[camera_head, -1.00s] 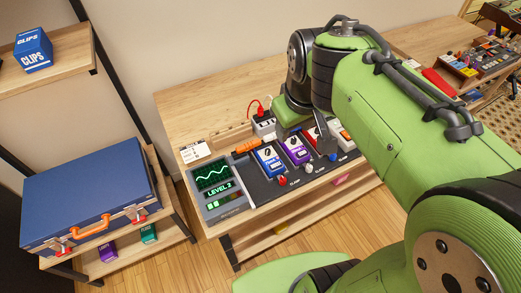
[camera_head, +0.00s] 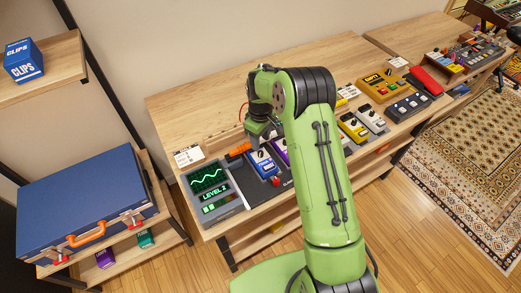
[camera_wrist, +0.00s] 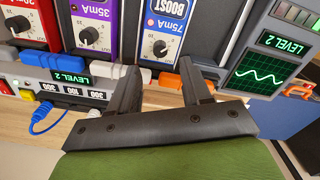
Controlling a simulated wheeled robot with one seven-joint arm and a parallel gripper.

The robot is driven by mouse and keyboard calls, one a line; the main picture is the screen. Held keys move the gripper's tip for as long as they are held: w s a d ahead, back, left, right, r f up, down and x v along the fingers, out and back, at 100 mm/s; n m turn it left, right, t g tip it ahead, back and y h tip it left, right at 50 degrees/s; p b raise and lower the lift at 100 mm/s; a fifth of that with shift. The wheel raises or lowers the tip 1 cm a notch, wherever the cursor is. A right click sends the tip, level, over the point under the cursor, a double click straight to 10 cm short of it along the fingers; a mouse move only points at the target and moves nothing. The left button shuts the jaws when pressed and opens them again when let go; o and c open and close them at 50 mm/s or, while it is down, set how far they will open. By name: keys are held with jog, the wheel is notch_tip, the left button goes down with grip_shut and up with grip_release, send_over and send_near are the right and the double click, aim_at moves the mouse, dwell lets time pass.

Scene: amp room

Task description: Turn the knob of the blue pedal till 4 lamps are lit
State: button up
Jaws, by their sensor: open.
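The blue pedal (camera_head: 263,164) stands on the dark board, at its left end beside the meter. In the wrist view the blue pedal (camera_wrist: 182,22) is marked 75mA BOOST, with a black-and-white knob (camera_wrist: 159,48). My gripper (camera_wrist: 160,70) is open; its fingers are apart, one on each side below the knob in the picture, and nothing is between them. In the head view my gripper (camera_head: 262,130) is over the back of the blue pedal. The meter (camera_head: 209,190) shows a green wave and LEVEL 2. Two green lamps (camera_head: 208,209) appear lit under it.
A purple pedal (camera_wrist: 96,30) is close beside the blue one. Plugs and an orange plug (camera_wrist: 195,78) lie near my fingers. Yellow pedals (camera_head: 354,127) and a red pedal (camera_head: 426,81) stand to the right. A blue case (camera_head: 85,203) is at the left. The table's back left is bare.

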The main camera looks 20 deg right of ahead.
aim_at(261, 152)
notch_tip(261, 152, down, 6)
jog(key=shift+f, duration=0.1)
grip_shut()
